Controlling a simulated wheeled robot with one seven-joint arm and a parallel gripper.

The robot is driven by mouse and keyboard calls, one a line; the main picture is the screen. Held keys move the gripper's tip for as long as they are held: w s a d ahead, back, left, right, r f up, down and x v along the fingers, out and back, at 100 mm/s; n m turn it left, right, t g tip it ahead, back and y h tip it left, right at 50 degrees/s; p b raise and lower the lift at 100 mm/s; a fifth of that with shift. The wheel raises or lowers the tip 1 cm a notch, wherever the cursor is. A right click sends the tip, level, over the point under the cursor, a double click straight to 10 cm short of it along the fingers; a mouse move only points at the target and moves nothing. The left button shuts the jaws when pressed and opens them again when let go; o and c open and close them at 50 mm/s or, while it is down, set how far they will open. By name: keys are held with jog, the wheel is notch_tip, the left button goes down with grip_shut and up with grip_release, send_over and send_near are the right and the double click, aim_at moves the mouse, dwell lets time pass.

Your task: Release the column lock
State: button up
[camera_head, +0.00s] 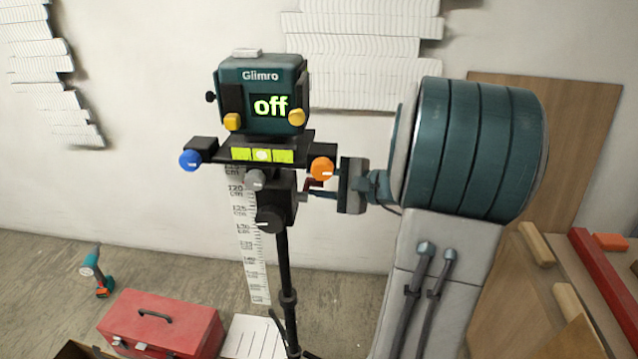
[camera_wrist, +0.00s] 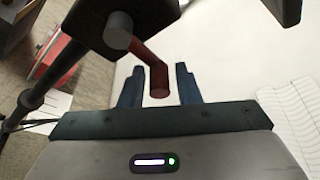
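A tripod carries a teal device (camera_head: 262,95) marked "Glimro", its screen reading "off". Below its head is a black column housing (camera_head: 283,192). A short red cranked lever (camera_head: 312,184) sticks out from the housing's right side. In the wrist view the lever (camera_wrist: 157,76) hangs from a grey round pivot, its free end between my fingers. No label shows that it is the column lock. My gripper (camera_wrist: 160,70) is open, with a gap visible on each side of the lever. In the head view my gripper (camera_head: 322,190) is right of the housing.
Orange (camera_head: 321,168), blue (camera_head: 190,160), grey (camera_head: 254,179) and black (camera_head: 270,220) knobs sit around the tripod head. A red toolbox (camera_head: 165,322) and a drill (camera_head: 97,270) are on the floor. Wooden boards (camera_head: 540,130) lean at the right.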

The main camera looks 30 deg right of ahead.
jog(key=shift+o, duration=0.4)
jog(key=v, duration=1.4)
jog(key=shift+a+f, duration=0.1)
